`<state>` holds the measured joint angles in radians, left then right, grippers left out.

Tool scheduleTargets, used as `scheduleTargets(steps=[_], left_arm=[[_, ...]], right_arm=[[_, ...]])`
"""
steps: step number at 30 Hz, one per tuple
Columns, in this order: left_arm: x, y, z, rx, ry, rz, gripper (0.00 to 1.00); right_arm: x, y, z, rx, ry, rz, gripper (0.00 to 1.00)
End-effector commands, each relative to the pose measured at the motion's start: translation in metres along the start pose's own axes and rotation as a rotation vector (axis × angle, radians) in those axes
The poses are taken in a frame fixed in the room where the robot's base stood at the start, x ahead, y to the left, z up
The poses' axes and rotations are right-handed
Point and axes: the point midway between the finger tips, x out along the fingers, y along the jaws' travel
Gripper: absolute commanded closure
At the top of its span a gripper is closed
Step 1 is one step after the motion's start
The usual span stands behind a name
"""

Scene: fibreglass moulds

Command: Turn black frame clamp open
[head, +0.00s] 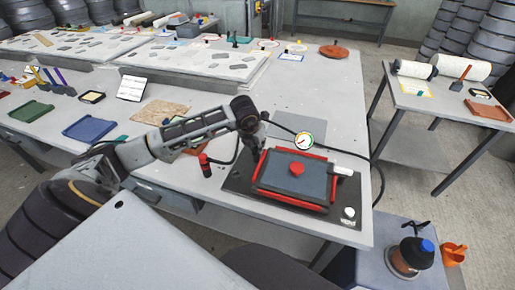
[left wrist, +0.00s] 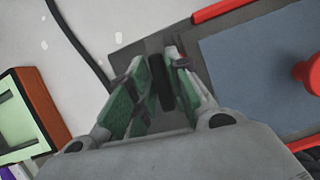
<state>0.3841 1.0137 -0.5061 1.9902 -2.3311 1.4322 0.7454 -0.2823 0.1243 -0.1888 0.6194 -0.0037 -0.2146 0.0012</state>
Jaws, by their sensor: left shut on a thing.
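The black frame clamp (left wrist: 161,82) shows in the left wrist view as a dark upright bar at the corner of a black base plate (left wrist: 128,52). My left gripper (left wrist: 155,75) has its green-padded fingers on either side of the bar and is shut on it. In the head view my left gripper (head: 256,150) is at the far left corner of the red frame (head: 258,168) and hides most of the clamp. The frame surrounds a blue-grey panel (head: 310,184) with a red knob (head: 296,169). My right gripper is not in view.
A round gauge (head: 304,140) stands behind the frame, with a black hose (head: 350,153) running right. A red-and-black bottle-like item (head: 205,164) stands left of the base plate. A white knob (head: 349,213) sits at its front right.

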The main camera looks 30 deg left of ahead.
Motion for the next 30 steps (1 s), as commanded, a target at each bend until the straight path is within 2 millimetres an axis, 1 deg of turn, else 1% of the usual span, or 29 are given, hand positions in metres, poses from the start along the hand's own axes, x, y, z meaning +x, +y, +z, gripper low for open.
scheduleTargets(steps=[1,7,13,24,25,28,29,30], left_arm=[[0.0,0.0,0.002,-0.021,-0.007,0.008,1.0],[0.0,0.001,0.002,-0.087,-0.006,0.036,1.0],[-0.001,0.001,0.002,-0.118,-0.006,0.048,1.0],[-0.002,0.001,0.002,-0.122,-0.005,0.05,1.0],[-0.002,0.001,0.002,-0.122,-0.005,0.05,0.79],[-0.001,0.001,0.002,-0.122,-0.004,0.05,0.66],[-0.001,0.001,0.002,-0.122,-0.004,0.05,0.64],[-0.001,0.001,0.001,-0.121,-0.003,0.05,0.64]], right_arm=[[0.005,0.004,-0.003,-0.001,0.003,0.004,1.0],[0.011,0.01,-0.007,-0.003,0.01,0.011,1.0],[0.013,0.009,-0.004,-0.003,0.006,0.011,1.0],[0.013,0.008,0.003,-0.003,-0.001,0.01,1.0],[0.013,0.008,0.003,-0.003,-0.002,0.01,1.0],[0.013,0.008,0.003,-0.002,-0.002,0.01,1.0],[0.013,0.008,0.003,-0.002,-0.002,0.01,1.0],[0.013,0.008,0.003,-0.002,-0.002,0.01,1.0]])
